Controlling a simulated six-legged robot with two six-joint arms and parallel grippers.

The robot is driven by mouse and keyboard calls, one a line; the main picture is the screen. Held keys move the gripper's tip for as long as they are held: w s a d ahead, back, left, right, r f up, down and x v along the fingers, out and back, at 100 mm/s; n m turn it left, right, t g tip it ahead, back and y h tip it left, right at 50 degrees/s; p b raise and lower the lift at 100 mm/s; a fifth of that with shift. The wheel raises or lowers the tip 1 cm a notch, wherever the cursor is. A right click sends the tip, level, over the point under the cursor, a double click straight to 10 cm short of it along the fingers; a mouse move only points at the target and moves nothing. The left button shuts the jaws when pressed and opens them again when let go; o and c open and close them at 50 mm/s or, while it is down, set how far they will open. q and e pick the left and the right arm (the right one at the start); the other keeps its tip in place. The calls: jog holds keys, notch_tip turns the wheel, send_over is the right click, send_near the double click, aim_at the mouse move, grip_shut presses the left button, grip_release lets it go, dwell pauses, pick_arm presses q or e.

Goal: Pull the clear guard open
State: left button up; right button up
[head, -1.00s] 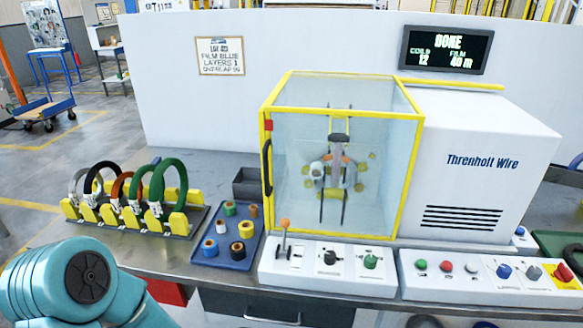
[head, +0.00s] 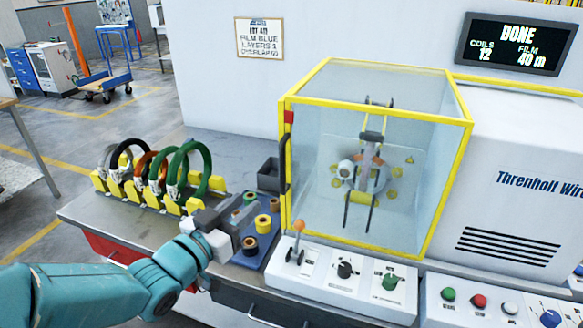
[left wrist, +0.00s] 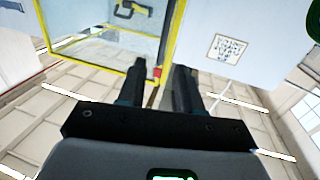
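The clear guard (head: 372,165) is a see-through box with a yellow frame, and it looks closed around the wrapping head (head: 362,170). Its black handle (head: 283,163) stands upright on the left front edge, below a red block (head: 288,117). My left gripper (head: 234,222) is over the parts tray, left of and lower than the handle, apart from it. In the left wrist view its two dark fingers (left wrist: 166,82) are spread with nothing held. Beyond them are the guard's yellow frame (left wrist: 110,80) and red block (left wrist: 157,72). My right gripper is out of view.
The blue tray (head: 256,258) with several small rolls lies under my left gripper. A rack of coils (head: 160,175) stands to its left. A control panel (head: 345,280) with an orange-knobbed lever (head: 298,228) sits before the guard. The display (head: 515,43) reads DONE.

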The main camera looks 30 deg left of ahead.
aim_at(281, 169)
pick_arm(q)
jog(key=shift+y, duration=0.3)
jog(key=w+p, duration=0.1)
jog(key=w, duration=0.3)
jog(key=w+p, duration=0.2)
jog(key=w, duration=0.3)
jog(key=w+a+p, duration=0.1)
jog(key=w+p, duration=0.1)
jog(key=w, duration=0.3)
jog(key=shift+a+r, duration=0.1)
jog(key=shift+w, duration=0.85)
jog(key=shift+s, duration=0.15)
jog(key=c, duration=0.5)
grip_shut()
